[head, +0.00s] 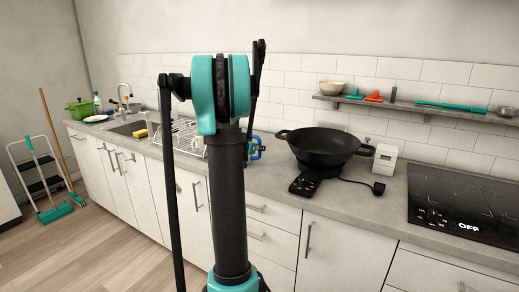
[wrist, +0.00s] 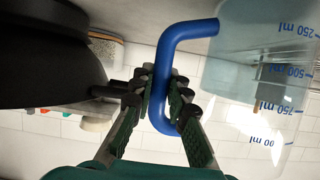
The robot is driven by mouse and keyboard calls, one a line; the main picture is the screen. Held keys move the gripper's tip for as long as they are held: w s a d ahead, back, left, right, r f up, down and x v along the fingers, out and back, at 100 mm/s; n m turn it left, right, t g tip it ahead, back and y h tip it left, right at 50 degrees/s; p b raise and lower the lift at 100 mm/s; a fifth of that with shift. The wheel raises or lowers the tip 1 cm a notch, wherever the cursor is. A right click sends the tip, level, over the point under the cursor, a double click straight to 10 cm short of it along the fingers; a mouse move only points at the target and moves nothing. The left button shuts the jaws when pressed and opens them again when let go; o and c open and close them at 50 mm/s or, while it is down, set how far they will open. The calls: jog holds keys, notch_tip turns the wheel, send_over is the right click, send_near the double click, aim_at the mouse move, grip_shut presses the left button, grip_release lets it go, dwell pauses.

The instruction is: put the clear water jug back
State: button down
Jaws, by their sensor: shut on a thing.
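The clear jug (wrist: 270,100) has blue ml marks and a blue handle (wrist: 190,31). It fills the right side of the wrist view, which looks upside down, so the jug stands upright. My gripper (wrist: 162,88) is shut on the handle, with a finger on each side of it. In the head view the blue handle (head: 257,151) shows just right of my arm, and the jug's body is mostly hidden behind the arm. I cannot tell whether the jug's base touches the counter. The wire rack (head: 186,137) is left of my arm, partly covered by it.
A black wok (head: 322,145) on a hot plate (head: 306,184) is close to the right of the jug. Further right are a white box (head: 385,160) and a cooktop (head: 465,205). The sink (head: 128,128) lies left of the rack. A shelf (head: 420,107) hangs above.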

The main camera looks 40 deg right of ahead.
jog(key=c, duration=1.5)
grip_release()
jog(key=shift+a, duration=0.1)
jog(key=v, duration=1.2)
jog(key=s+a+f+n+y, duration=0.4)
jog(key=s+a+f, duration=0.3)
jog(key=a, duration=0.5)
jog(key=s+a+f+n+y, duration=0.4)
jog(key=s+a+f, duration=0.3)
jog(key=a, duration=0.5)
jog(key=s+a+f+n+y, duration=0.4)
jog(key=s+a+f+n, duration=0.2)
jog(key=a, duration=0.6)
jog(key=shift+s+a+f+g+y, duration=0.2)
jog(key=shift+s+f, duration=0.25)
jog(key=shift+s, duration=0.15)
jog(key=shift+s+a+f+g+y, duration=0.1)
jog(key=shift+s+a+f+g, duration=0.1)
jog(key=shift+s+f, duration=0.3)
